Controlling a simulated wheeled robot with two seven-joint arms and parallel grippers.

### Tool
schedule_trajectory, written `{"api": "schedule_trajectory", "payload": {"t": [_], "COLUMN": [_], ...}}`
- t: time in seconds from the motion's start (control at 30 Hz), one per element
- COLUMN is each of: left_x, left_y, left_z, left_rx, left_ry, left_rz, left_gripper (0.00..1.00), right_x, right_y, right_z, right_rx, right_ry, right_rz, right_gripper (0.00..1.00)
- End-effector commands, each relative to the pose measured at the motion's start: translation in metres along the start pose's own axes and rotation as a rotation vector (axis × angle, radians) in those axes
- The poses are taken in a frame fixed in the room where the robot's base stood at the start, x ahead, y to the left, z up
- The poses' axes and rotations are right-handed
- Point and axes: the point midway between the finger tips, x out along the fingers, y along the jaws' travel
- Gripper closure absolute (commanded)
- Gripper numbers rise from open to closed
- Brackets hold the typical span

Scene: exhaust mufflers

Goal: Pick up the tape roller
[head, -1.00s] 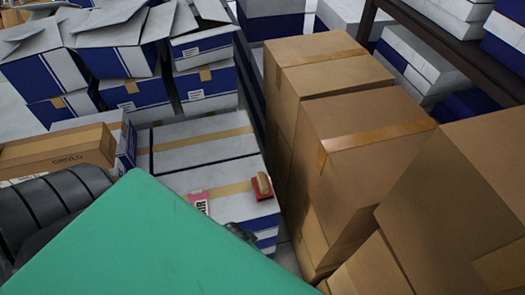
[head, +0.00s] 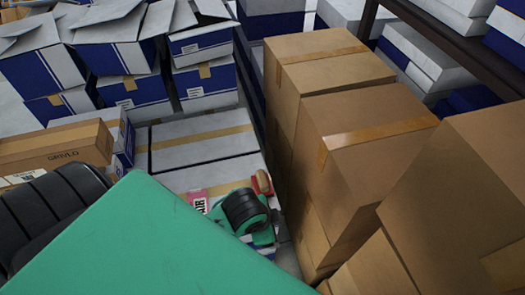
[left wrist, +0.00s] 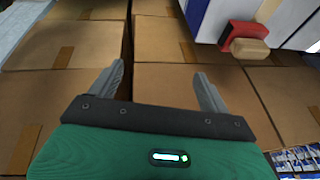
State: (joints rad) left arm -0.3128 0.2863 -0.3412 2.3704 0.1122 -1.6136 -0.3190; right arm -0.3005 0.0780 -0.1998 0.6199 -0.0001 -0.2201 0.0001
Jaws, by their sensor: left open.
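The tape roller, a red holder with a tan roll, lies on top of a white-and-blue box. In the head view the tape roller (head: 263,183) shows just behind the green-and-black end of my left arm, which partly covers it. In the left wrist view it also shows at the upper right (left wrist: 246,38). My left gripper (left wrist: 160,82) is open, with nothing between its two grey fingers. The roller is beyond and to the right of the fingertips in that view, apart from them. The fingers are not clear in the head view. My right gripper is not in view.
Tall brown cartons (head: 365,140) stand close on the right of the roller. White-and-blue boxes (head: 135,90) are stacked at the back left. A long brown carton (head: 55,148) lies at the left. A pink-and-white label or packet (head: 198,203) is left of the roller.

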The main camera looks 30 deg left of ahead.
Motion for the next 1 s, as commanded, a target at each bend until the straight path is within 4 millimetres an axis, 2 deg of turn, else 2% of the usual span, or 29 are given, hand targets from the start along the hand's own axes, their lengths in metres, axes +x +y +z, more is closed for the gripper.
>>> {"api": "schedule_trajectory", "payload": {"t": [0.1,0.2,0.37,0.5,0.7,0.83,1.0], "left_x": [0.009,0.016,0.028,0.036,0.041,0.04,0.043], "left_y": [-0.009,-0.018,-0.039,-0.07,-0.122,-0.145,-0.158], "left_z": [-0.023,-0.036,-0.046,-0.044,-0.031,-0.022,-0.016], "left_rx": [0.259,0.482,0.82,1.089,1.38,1.482,1.531], "left_ry": [-0.002,-0.024,-0.094,-0.192,-0.353,-0.424,-0.46], "left_rz": [-0.001,-0.003,-0.005,-0.002,0.032,0.058,0.078], "left_gripper": [0.2,0.2,0.2,0.2,0.2,0.2,0.2], "right_x": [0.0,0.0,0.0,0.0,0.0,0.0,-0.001], "right_y": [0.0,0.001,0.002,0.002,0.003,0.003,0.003], "right_z": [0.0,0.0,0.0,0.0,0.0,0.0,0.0], "right_rx": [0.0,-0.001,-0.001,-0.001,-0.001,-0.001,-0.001], "right_ry": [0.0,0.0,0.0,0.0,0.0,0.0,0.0], "right_rz": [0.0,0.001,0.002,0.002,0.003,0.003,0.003], "right_gripper": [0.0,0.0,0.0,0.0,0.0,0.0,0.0]}}
